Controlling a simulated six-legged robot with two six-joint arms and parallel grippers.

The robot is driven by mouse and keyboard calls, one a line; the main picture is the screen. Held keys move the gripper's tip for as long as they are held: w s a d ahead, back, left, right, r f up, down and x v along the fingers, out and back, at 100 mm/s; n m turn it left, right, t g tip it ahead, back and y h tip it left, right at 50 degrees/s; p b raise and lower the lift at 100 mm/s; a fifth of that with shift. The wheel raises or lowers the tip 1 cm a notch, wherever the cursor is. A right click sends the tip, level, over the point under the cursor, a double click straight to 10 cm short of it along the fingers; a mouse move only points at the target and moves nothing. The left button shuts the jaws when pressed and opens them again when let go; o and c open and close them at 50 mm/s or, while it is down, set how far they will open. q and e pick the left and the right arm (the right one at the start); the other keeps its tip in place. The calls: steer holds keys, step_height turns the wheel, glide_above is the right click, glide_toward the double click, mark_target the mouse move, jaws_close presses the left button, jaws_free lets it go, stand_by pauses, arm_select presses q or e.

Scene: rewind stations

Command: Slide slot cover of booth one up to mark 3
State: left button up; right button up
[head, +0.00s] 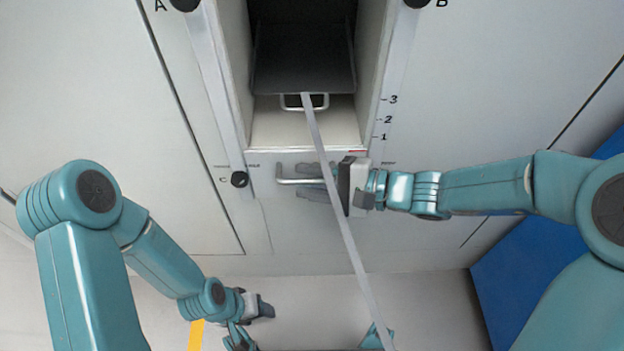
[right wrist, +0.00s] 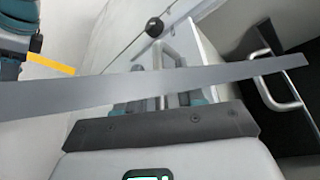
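The slot cover (head: 267,186) of the booth is a pale panel at the foot of the opening. Its top edge, with a red line (head: 357,152) at the right, lies just below mark 1 (head: 383,136). Mark 3 (head: 393,100) is higher on the same side. The cover's silver bar handle (head: 284,181) also shows in the right wrist view (right wrist: 158,62). My right gripper (head: 311,182) has its fingers on either side of this handle; whether they press on it is unclear. My left gripper (head: 265,308) is low and away from the booth, its finger gap unclear.
A pale strip (head: 346,238) hangs from the dark tray (head: 303,72) inside the opening and crosses in front of the cover and my right gripper. The tray has its own small handle (head: 290,102). Black knobs (head: 239,179) sit at A, B and C. A blue panel (head: 545,262) stands right.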

jaws_close()
step_height(320, 180, up, 12)
steer(key=p, duration=0.6)
jaws_free()
steer(key=p+v, duration=0.3)
steer(key=v, duration=1.3)
steer(key=shift+d, duration=0.2)
